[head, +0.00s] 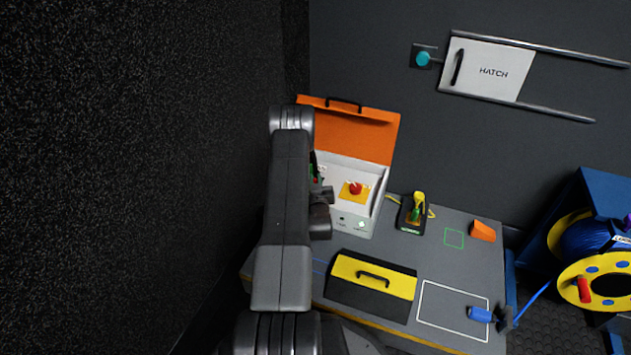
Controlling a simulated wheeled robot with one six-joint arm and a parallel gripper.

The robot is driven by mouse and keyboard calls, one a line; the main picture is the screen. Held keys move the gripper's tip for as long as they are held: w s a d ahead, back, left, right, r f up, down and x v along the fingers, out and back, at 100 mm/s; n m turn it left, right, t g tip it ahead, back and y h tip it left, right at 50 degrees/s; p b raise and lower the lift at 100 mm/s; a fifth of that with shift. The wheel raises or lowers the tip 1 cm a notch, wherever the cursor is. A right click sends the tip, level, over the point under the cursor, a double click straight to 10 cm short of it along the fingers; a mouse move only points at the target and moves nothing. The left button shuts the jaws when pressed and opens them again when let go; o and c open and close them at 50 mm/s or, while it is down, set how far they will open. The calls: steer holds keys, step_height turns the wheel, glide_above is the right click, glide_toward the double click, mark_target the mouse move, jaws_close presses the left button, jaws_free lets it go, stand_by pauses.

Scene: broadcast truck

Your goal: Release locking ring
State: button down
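No part that I can clearly tell as a locking ring shows. A case (345,222) with a raised orange lid (362,130) stands on the grey table; a red knob (355,188) sits on a yellow plate inside it. A blue connector (480,314) with a dark end lies at the front right of the table, its blue cable running towards a reel (590,240). My gripper (321,208) is at the left side of the open case, mostly hidden by my arm. Its fingers are not clear, and I cannot tell what it touches.
The table (460,265) also bears a yellow-lidded black box (372,280), a yellow and green device (416,213) and an orange wedge (482,231). A white hatch (487,72) on rails and a teal knob (422,59) are on the back wall. A dark wall closes the left.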

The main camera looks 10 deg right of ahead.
steer(key=shift+d+n+y, duration=0.35)
steer(key=shift+n+y, duration=0.25)
steer(key=shift+y, duration=0.3)
steer(key=c, duration=1.5)
jaws_free()
steer(key=shift+o, duration=0.2)
steer(key=s+p, duration=0.4)
steer(key=s, duration=0.9)
steer(key=shift+s+a, duration=0.25)
steer(key=shift+s, duration=0.15)
steer(key=shift+w, duration=0.1)
